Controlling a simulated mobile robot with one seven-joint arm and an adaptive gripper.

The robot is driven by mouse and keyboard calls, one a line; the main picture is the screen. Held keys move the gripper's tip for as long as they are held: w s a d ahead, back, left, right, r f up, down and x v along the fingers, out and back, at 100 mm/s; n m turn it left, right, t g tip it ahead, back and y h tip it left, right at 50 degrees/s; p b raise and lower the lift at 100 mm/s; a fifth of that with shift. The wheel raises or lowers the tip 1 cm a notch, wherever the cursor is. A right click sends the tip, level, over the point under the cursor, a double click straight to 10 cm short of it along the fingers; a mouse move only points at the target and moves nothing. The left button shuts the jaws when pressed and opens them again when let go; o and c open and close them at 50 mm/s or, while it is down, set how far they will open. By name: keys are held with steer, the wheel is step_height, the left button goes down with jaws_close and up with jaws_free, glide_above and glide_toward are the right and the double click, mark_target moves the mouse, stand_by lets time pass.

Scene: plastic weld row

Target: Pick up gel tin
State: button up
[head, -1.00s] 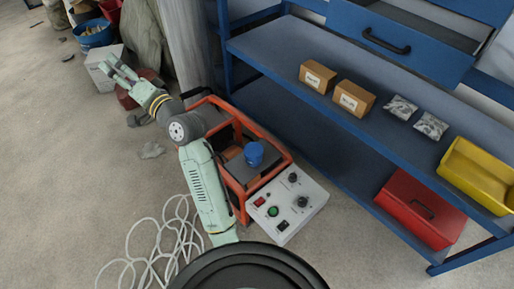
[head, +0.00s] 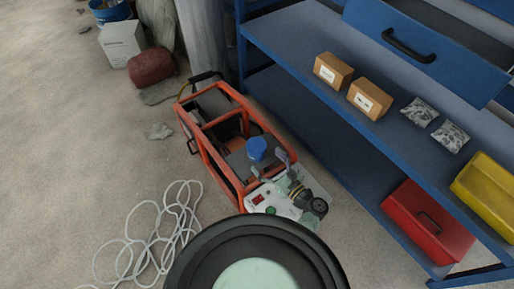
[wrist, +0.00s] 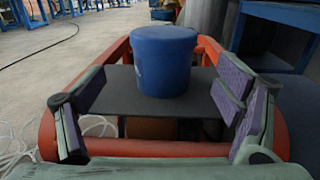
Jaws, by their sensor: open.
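The gel tin looks to be the blue round tin (head: 257,149), upright on a dark flat plate (head: 240,163) across the orange frame. In the wrist view the tin (wrist: 165,62) stands just ahead, near the middle, its label mostly turned away. My gripper (head: 269,166) is close to the tin on its near side, above the grey control box. The tin is beyond or between the fingertips; I cannot tell exactly, and nothing is held.
The orange frame's rails (head: 213,166) surround the plate. A grey control box (head: 283,203) sits in front. A blue shelf unit (head: 300,42) on the right carries cartons (head: 333,70), silver packets and a yellow bin (head: 485,185). A white cable (head: 150,232) lies on the floor at left.

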mark_target(256, 149)
steer(key=p+x, duration=0.1)
steer(key=x, duration=0.5)
steer(key=shift+w, duration=0.4)
steer(key=shift+r, duration=0.1)
steer(key=c, duration=1.5)
